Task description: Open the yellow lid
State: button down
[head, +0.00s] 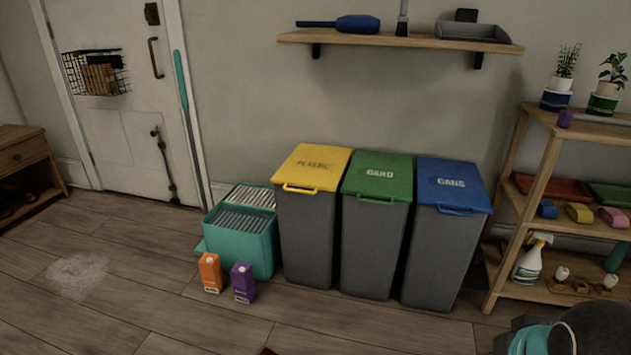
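The yellow lid (313,168) is on the left one of three tall grey bins. It lies shut, flat on top of its grey bin (307,237), with a yellow handle (299,189) at its front edge. Dark lettering on the lid is hard to read. Part of my arm shows in the bottom right corner, well to the right of the yellow lid and apart from it. My gripper is not in view.
A green-lidded bin (377,176) and a blue-lidded bin (451,184) stand close to the right. A teal bucket (239,252), an orange carton (210,272) and a purple carton (243,283) stand left. A wall shelf (400,41) hangs above. A shelf rack (520,190) stands right.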

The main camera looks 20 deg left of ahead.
aim_at(314, 167)
jog(key=k, duration=1.3)
jog(key=u, duration=0.8)
jog(key=i, duration=1.8)
jog(key=z, duration=0.75)
